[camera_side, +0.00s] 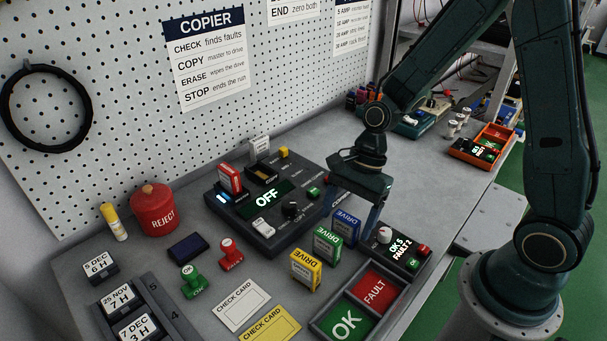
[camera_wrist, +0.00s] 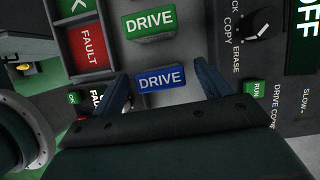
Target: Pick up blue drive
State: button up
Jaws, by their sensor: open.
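The blue drive (camera_side: 346,226) stands upright on the grey bench, behind the green drive (camera_side: 327,244) in the side view. In the wrist view the blue drive (camera_wrist: 160,79) lies between the two fingers of my gripper (camera_wrist: 163,90), with a gap on each side. My gripper (camera_side: 358,208) points down over the blue drive and its jaws are open. The green drive (camera_wrist: 149,22) is close beside the blue one. A yellow drive (camera_side: 305,269) stands nearer the camera in the same row.
The copier (camera_side: 265,232), reading OFF and holding a red drive (camera_side: 230,177), is left of the blue drive. A tester box (camera_side: 402,252) is on the right. The OK (camera_side: 346,322) and FAULT (camera_side: 374,289) tray is in front. Stamps and cards lie further left.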

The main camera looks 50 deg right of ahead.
jog(key=shift+a+f, duration=0.15)
jog(key=shift+f, duration=0.25)
jog(key=shift+c, duration=0.3)
jog(key=c, duration=1)
